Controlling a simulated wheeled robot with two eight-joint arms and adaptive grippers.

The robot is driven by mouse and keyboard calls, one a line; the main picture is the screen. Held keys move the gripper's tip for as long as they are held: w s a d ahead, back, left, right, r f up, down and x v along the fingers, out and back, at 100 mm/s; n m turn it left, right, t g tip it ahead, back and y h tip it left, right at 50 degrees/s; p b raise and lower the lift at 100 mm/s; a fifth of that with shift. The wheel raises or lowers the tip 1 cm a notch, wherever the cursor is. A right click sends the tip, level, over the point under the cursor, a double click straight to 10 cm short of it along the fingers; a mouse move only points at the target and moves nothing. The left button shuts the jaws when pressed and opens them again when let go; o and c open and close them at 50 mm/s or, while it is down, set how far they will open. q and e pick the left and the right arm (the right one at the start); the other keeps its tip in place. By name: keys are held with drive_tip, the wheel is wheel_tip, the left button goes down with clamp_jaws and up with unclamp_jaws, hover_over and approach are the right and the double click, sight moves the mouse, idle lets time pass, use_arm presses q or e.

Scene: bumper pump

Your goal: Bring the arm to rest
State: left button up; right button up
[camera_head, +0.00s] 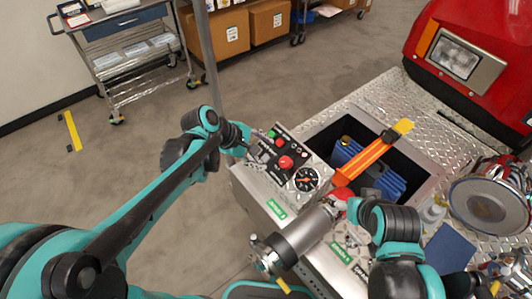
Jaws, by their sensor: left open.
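My left arm reaches in from the left. Its gripper (243,146) is open and empty, close to the left edge of the control panel (284,160). The fingers are small and dark here, and I cannot tell whether they touch the panel. The panel has red knobs, small buttons and a round black gauge (306,179). Black and teal links of my right arm (396,225) stand at the lower right, in front of the pump unit. My right gripper cannot be made out.
A yellow-orange bar (373,157) slants across an open bay holding a blue container (385,185). A metal cylinder (303,232) juts from the front. A red vehicle body (470,45) is at upper right, a cart (125,50) at upper left.

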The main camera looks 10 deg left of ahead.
idle(0.4)
use_arm(q)
drive_tip(key=s+a+r+m+t+y, duration=0.1)
drive_tip(key=s+a+m+t+y, duration=0.1)
drive_tip(key=s+a+m+y, duration=0.4)
drive_tip(key=shift+s+a+m+t, duration=0.4)
drive_tip(key=shift+s+a+m, duration=2)
drive_tip(key=shift+s+m, duration=1.7)
